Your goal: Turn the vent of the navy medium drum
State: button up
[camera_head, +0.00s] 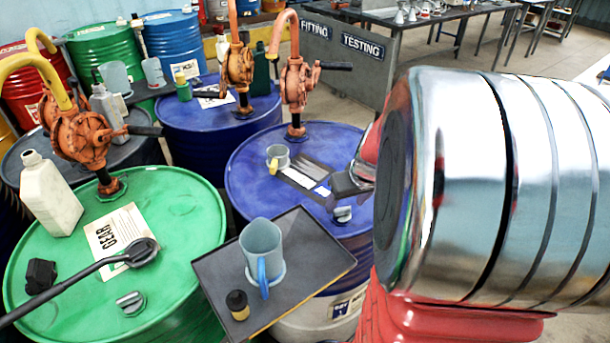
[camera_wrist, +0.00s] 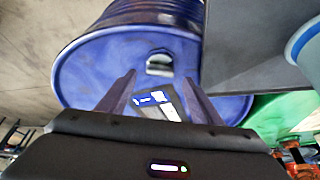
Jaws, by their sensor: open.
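The navy drum (camera_head: 250,200) stands at the middle of the head view, with an orange hand pump on its top. Its vent (camera_head: 342,213) is a small grey metal cap with a raised grip, near the front right of the lid. In the wrist view the vent (camera_wrist: 159,64) shows just beyond and between my fingertips. My gripper (camera_head: 341,188) is partly hidden behind my arm in the head view. In the wrist view my gripper (camera_wrist: 160,78) is open, its two fingers apart with nothing between them. I cannot tell whether it touches the lid.
A dark tray (camera_head: 215,268) with a blue-handled jug (camera_head: 262,250) is in front. A green drum (camera_head: 175,200) stands at left. Another blue drum (camera_head: 185,120) stands behind.

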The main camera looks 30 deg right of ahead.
aim_at(342, 209)
jog(key=shift+x, duration=1.65)
jog(key=shift+c, duration=0.7)
jog(key=c, duration=0.9)
